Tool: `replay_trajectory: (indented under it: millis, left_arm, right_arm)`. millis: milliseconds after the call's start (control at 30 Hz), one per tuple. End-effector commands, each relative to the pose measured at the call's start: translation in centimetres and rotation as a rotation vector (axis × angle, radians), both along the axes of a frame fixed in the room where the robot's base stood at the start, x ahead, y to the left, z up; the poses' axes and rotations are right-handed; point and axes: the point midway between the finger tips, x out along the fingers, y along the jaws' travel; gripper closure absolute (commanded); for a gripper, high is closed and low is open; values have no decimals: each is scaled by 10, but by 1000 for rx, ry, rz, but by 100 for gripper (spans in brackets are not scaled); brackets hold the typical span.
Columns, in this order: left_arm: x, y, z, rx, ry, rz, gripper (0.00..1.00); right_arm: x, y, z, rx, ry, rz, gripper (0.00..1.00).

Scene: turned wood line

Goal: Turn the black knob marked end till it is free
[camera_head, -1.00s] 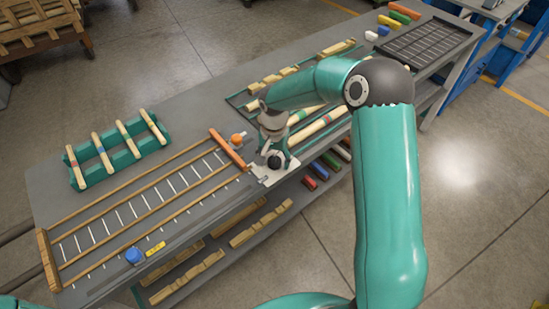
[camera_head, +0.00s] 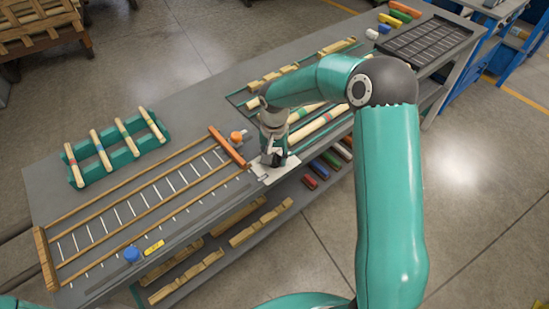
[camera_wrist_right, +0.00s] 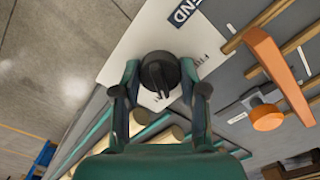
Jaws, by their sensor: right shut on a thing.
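The black knob (camera_wrist_right: 158,74) is round with a raised ridge and sits on a white plate (camera_wrist_right: 140,40) bearing the label END (camera_wrist_right: 184,11). My right gripper (camera_wrist_right: 160,82) is shut on the knob, with one finger on each side of it. In the head view my right gripper (camera_head: 273,160) is at the front edge of the bench and mostly hides the knob; the white plate (camera_head: 262,173) shows beneath it. Whether the knob has come loose cannot be told. My left gripper is not in view.
An orange bar (camera_wrist_right: 278,70) and orange knob (camera_wrist_right: 267,116) stand beside the plate. A wooden ladder-like frame (camera_head: 95,200) lies to the left, with a blue knob (camera_head: 132,255) near the front edge. A green rack (camera_head: 118,160) holds turned rods.

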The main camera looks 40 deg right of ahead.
Motion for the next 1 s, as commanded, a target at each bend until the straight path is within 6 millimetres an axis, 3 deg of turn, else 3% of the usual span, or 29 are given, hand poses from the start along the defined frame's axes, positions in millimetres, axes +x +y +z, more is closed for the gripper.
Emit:
replay_trajectory:
  millis: [400,1000]
  left_arm:
    - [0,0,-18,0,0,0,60]
    - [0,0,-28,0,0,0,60]
  right_arm:
    - [0,-1,0,-1,-4,370,92]
    - [1,-2,1,-2,-4,940,92]
